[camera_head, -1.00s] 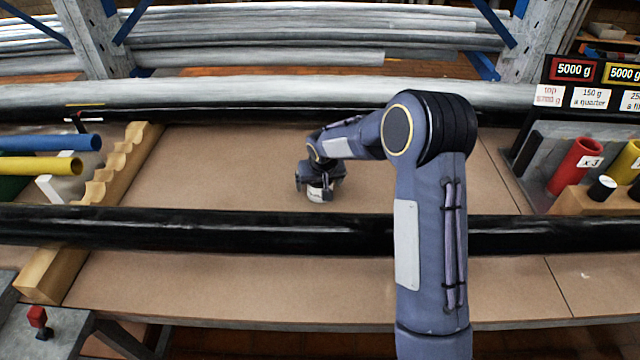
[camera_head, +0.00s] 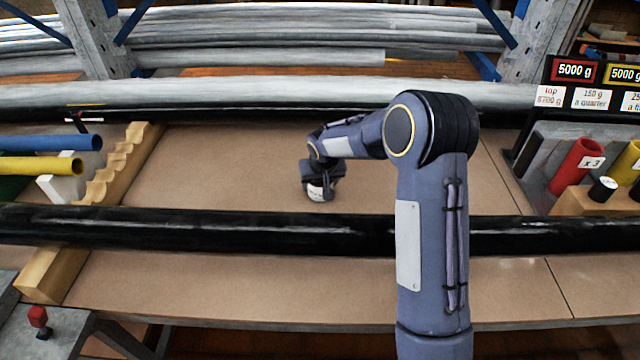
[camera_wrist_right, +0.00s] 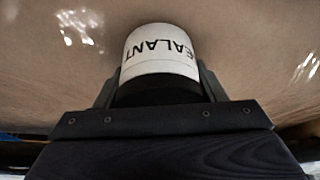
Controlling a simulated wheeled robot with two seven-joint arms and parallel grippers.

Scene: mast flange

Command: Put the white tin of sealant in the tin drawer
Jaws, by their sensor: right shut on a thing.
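The white tin of sealant (camera_head: 319,190) is in the jaws of my right gripper (camera_head: 318,182), over the brown bench top behind the long black pipe. In the right wrist view the tin (camera_wrist_right: 160,52) shows its upside-down lettering, and the gripper (camera_wrist_right: 158,92) is shut around its dark lower part. The tin is tilted in the head view. I cannot tell how far it is above the bench. My left gripper is not in view. I cannot make out the tin drawer in any view.
A long black pipe (camera_head: 250,232) crosses the bench in front of the gripper. A notched wooden rack (camera_head: 115,165) and blue and yellow tubes (camera_head: 45,143) are at the left. A red cylinder (camera_head: 576,167) and labelled boards stand at the right. The bench top (camera_head: 220,165) around the tin is clear.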

